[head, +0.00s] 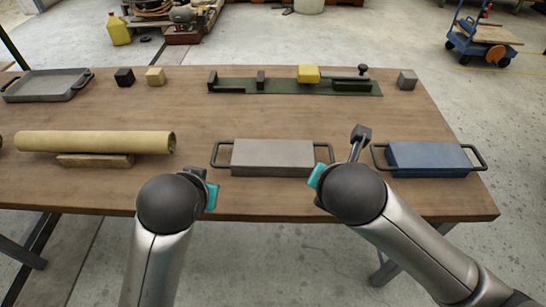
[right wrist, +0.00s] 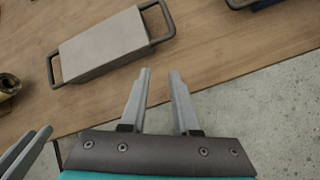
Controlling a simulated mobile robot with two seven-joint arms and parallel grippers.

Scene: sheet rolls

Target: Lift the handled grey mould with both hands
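The grey mould (head: 272,157) is a flat-topped block with a dark loop handle at each end. It lies near the front edge of the wooden table, and also shows in the right wrist view (right wrist: 105,42). My right gripper (head: 360,135) is to the right of the right handle, between the grey and blue moulds. Its fingers (right wrist: 160,72) are open and empty, apart from the handle.
A blue handled mould (head: 430,157) lies to the right. A tan roll (head: 95,141) rests on a wooden piece (head: 95,160) at left. A tray (head: 45,85), small cubes and a green fixture (head: 290,86) stand at the back. The table's middle is clear.

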